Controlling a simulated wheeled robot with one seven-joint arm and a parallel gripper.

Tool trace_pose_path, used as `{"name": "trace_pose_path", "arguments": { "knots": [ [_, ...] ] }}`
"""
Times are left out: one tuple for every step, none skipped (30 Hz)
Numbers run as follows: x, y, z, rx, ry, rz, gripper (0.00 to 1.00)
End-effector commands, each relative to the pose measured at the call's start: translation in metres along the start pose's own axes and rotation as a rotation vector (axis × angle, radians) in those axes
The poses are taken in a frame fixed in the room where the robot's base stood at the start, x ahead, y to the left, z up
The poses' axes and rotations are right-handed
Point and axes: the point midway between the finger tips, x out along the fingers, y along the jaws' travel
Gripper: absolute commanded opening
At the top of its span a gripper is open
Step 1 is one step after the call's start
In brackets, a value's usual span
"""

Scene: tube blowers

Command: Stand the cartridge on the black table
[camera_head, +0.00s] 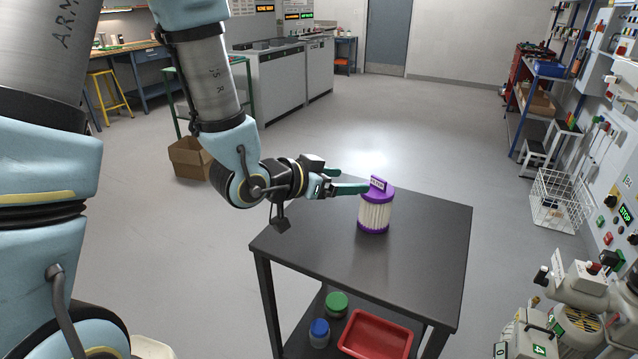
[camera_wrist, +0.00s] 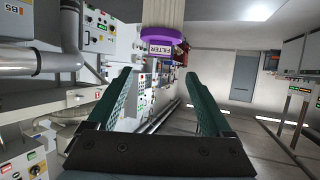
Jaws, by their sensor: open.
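The cartridge (camera_head: 374,213) is a white pleated cylinder with purple end caps and a purple tab on top marked FILTER. It stands upright on the black table (camera_head: 425,255), near the table's back edge. In the wrist view the cartridge (camera_wrist: 162,15) shows at the top, its label (camera_wrist: 160,50) just beyond my fingertips. My gripper (camera_head: 353,181), with green fingers, is open and empty at the height of the tab, just to its left. The wrist view shows the open fingers (camera_wrist: 158,76) apart, with nothing between them.
The black table's top is otherwise clear. On its lower shelf are a red tray (camera_head: 378,335), a green-lidded jar (camera_head: 337,303) and a blue-lidded jar (camera_head: 319,332). A white wire basket (camera_head: 558,200) and a control panel wall stand at right. A cardboard box (camera_head: 190,158) is on the floor behind.

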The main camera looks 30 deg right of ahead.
Motion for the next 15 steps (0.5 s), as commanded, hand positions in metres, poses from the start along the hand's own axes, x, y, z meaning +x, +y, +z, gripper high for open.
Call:
{"name": "trace_pose_path", "arguments": {
  "knots": [
    [-0.001,0.000,0.000,0.000,0.000,-0.001,0.84],
    [-0.002,0.000,0.000,0.000,0.000,0.000,0.84],
    [-0.002,0.000,0.000,0.000,0.000,0.000,0.84],
    [-0.002,0.000,0.000,0.000,0.000,0.000,0.84],
    [-0.002,0.000,0.000,0.000,0.000,0.000,0.84],
    [-0.002,-0.001,0.000,-0.001,-0.001,-0.002,0.84],
    [-0.002,-0.003,0.001,-0.002,-0.005,-0.008,0.84],
    [-0.004,-0.007,0.002,-0.003,-0.013,-0.018,0.84],
    [-0.007,-0.016,0.005,-0.008,-0.033,-0.042,0.84],
    [-0.011,-0.025,0.008,-0.015,-0.055,-0.068,0.84],
    [-0.016,-0.037,0.012,-0.024,-0.083,-0.100,0.84],
    [-0.027,-0.057,0.019,-0.042,-0.130,-0.156,0.84],
    [-0.037,-0.074,0.027,-0.061,-0.173,-0.203,0.84],
    [-0.050,-0.091,0.035,-0.086,-0.221,-0.256,0.84],
    [-0.071,-0.114,0.047,-0.129,-0.288,-0.329,0.84]
  ]
}}
